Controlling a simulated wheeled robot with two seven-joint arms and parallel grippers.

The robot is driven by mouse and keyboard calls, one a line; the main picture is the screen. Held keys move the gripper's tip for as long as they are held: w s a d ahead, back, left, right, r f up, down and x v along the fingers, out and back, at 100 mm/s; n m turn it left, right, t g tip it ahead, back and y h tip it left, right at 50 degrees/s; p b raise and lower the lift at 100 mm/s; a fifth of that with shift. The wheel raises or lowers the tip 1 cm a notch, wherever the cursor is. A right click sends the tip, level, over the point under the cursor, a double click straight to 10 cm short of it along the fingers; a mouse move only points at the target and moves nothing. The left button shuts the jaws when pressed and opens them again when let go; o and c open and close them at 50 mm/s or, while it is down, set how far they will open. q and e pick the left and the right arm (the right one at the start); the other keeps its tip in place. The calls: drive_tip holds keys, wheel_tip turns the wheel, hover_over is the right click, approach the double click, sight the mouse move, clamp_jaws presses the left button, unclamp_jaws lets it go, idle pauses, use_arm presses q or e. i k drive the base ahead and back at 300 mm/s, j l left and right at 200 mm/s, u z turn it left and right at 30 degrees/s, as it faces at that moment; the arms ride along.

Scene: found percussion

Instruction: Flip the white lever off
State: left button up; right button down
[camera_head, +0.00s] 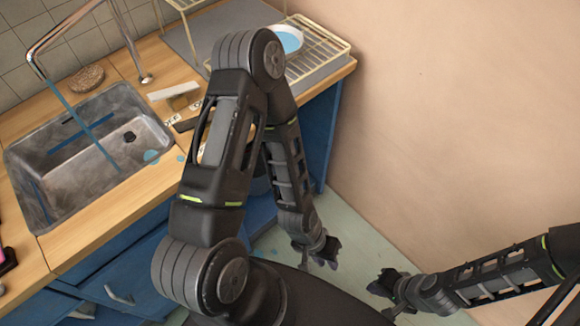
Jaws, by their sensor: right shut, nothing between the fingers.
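A pale, off-white bar (174,91) lies at the back of the counter, right of the faucet base; I cannot tell whether it is the white lever. The chrome faucet (128,40) arches over the sink, and a blue stream (85,125) runs from its spout into the basin. My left gripper (322,254) hangs low over the floor, right of the cabinets and far from the faucet; its jaws are too small and dark to read. My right gripper (384,285) is shut and empty over the floor at lower right.
The metal sink (27,165) is set in a wooden counter (85,238) above blue cabinets (135,275). A dish rack (325,48) with a blue-and-white dish (287,40) stands at the back right. My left arm hides part of the counter. A bare wall (470,110) bounds the right.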

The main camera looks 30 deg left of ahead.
sight(173, 92)
drive_tip(key=u, duration=1.9)
drive_tip(key=k+z, duration=0.2)
drive_tip(key=z, duration=0.25)
drive_tip(key=j, duration=0.1)
